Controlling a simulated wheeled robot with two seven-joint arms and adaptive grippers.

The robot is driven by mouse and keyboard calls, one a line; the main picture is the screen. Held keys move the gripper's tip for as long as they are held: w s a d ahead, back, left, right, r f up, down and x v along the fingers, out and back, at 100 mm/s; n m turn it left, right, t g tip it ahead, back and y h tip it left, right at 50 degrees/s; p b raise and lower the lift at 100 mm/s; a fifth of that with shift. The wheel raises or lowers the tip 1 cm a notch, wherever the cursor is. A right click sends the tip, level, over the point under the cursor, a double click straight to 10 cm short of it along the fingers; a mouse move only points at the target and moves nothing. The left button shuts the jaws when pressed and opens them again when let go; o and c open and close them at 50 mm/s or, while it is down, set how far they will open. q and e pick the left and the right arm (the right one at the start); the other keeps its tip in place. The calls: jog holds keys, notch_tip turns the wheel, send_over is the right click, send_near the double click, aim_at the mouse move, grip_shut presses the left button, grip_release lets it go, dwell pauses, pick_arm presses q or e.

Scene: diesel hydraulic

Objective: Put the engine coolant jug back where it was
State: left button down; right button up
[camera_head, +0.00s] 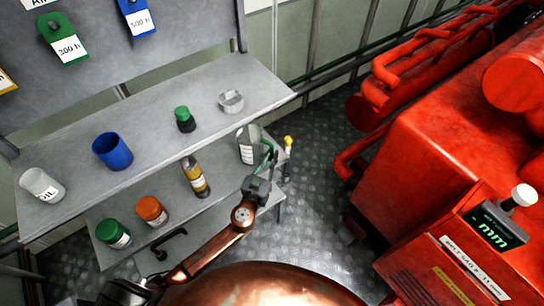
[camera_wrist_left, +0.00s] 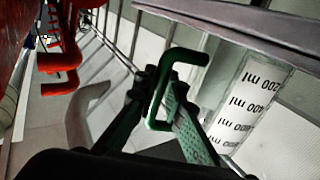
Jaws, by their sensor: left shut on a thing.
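A clear jug (camera_head: 247,148) with a white scale label stands out at the front right edge of the shelf unit in the head view. Its green handle (camera_head: 269,152) is on its right side. My left gripper (camera_head: 264,172) is shut on this handle. In the left wrist view, the handle (camera_wrist_left: 183,55) passes between the fingers of my left gripper (camera_wrist_left: 157,100), and the jug's ml scale (camera_wrist_left: 246,105) is to the right. I cannot tell whether the jug's base touches the lower shelf. My right gripper is not in view.
The upper shelf (camera_head: 190,92) holds a white oil cup (camera_head: 42,186), a blue cup (camera_head: 112,151), a green-capped bottle (camera_head: 185,120) and a metal ring (camera_head: 231,101). The lower shelf (camera_head: 185,232) holds a yellow bottle (camera_head: 196,178) and green and orange containers. A red engine (camera_head: 440,150) stands right.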

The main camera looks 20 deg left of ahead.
pick_arm(q)
jog(key=shift+f, duration=0.1)
jog(key=shift+f, duration=0.1)
jog(key=c, duration=2)
grip_release()
jog(key=shift+r, duration=0.2)
jog(key=shift+s, duration=0.25)
jog(key=shift+s+a+b, duration=0.15)
jog(key=shift+s+b, duration=0.2)
jog(key=shift+s, duration=1.55)
jog(key=shift+s+a+b, duration=0.15)
jog(key=shift+s+b, duration=0.15)
jog(key=shift+s, duration=1.65)
jog(key=shift+s+a+b, duration=0.15)
jog(key=shift+s+b, duration=0.2)
jog(key=shift+s, duration=1.55)
